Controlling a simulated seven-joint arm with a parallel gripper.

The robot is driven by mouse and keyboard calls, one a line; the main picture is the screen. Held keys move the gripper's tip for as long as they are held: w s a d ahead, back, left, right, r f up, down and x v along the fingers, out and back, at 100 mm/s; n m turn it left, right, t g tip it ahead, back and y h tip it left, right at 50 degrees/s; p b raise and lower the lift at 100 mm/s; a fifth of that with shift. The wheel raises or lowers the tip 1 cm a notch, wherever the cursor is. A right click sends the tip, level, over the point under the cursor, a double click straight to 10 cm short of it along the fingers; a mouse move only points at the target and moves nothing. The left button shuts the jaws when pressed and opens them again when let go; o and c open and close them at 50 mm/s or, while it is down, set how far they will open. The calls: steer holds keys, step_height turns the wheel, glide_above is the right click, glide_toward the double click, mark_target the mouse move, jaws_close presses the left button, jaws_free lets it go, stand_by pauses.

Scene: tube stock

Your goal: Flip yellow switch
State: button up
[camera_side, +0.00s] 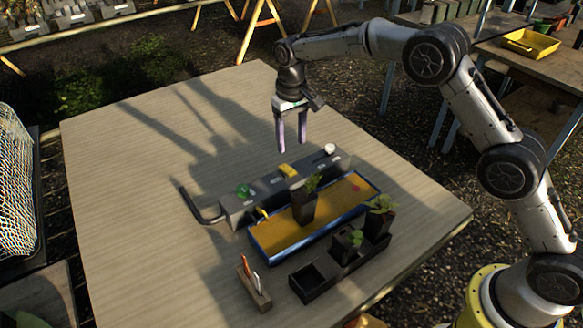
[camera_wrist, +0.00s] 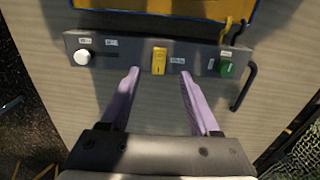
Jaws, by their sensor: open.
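The yellow switch (camera_side: 287,171) sits in the middle of a long grey control box on the table. It also shows in the wrist view (camera_wrist: 160,61), near the middle of the box face. My gripper (camera_side: 291,148) is open and empty, its purple fingers pointing down above the far side of the box. In the wrist view my gripper's fingertips (camera_wrist: 159,73) lie on either side of the yellow switch in the picture, with a gap to each side. The side view shows the fingers raised above the box, apart from the switch.
The grey box (camera_side: 265,188) also carries a green knob (camera_side: 242,190) and a white knob (camera_side: 330,149). A blue-rimmed tray (camera_side: 259,248) with a potted plant (camera_side: 304,204) stands on its near side. A black pot holder (camera_side: 324,287) is nearer. The table's left part is clear.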

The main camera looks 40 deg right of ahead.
mark_target(292, 172)
step_height(292, 172, down, 10)
steer(key=shift+f, duration=0.1)
stand_by(0.4)
jaws_close()
